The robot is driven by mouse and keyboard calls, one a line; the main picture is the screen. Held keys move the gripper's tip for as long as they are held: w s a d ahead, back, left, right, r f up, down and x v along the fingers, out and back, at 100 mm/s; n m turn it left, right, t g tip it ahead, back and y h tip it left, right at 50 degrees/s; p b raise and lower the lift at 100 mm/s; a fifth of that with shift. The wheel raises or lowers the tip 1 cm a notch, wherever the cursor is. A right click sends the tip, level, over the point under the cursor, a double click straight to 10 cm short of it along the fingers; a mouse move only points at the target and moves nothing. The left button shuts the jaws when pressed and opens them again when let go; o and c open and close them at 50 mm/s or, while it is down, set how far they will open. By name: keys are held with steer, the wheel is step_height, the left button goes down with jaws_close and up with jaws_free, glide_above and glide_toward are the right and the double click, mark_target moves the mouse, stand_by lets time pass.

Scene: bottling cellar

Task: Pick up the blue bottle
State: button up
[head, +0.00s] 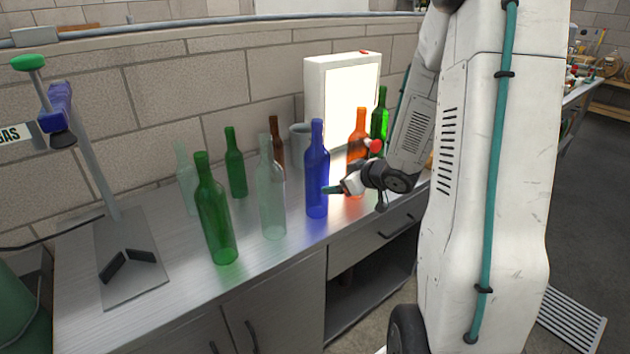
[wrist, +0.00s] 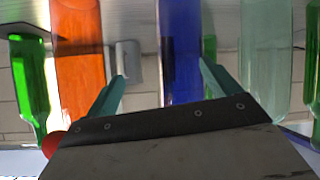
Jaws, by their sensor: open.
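The blue bottle (head: 316,170) stands upright near the front edge of the metal counter in the head view. In the wrist view the blue bottle (wrist: 180,50) shows between my two open fingers, with the picture upside down. My gripper (head: 330,190) reaches in from the right at the lower body of the bottle, and one teal finger appears beside it. In the wrist view my gripper (wrist: 160,85) has its fingers spread and nothing is clamped. Whether a finger touches the glass, I cannot tell.
A clear bottle (head: 271,190) stands just left of the blue one and an orange bottle (head: 357,140) behind right. Green bottles (head: 214,210) and a brown bottle (head: 277,145) stand nearby. A lit white panel (head: 343,95) stands behind. The counter's front left (head: 185,285) is clear.

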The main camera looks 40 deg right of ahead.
mark_target(318, 185)
steer(key=y, duration=0.1)
steer(key=a+f+t+y, duration=0.1)
steer(key=shift+s+a+n+y, duration=0.2)
steer(key=shift+n+y, duration=0.1)
steer(key=shift+y, duration=0.1)
steer(key=shift+w+a, duration=0.2)
steer(key=shift+w, duration=0.05)
steer(key=x, duration=0.7)
steer(key=shift+w+a+f, duration=0.1)
steer(key=shift+c, duration=0.3)
steer(key=c, duration=1.3)
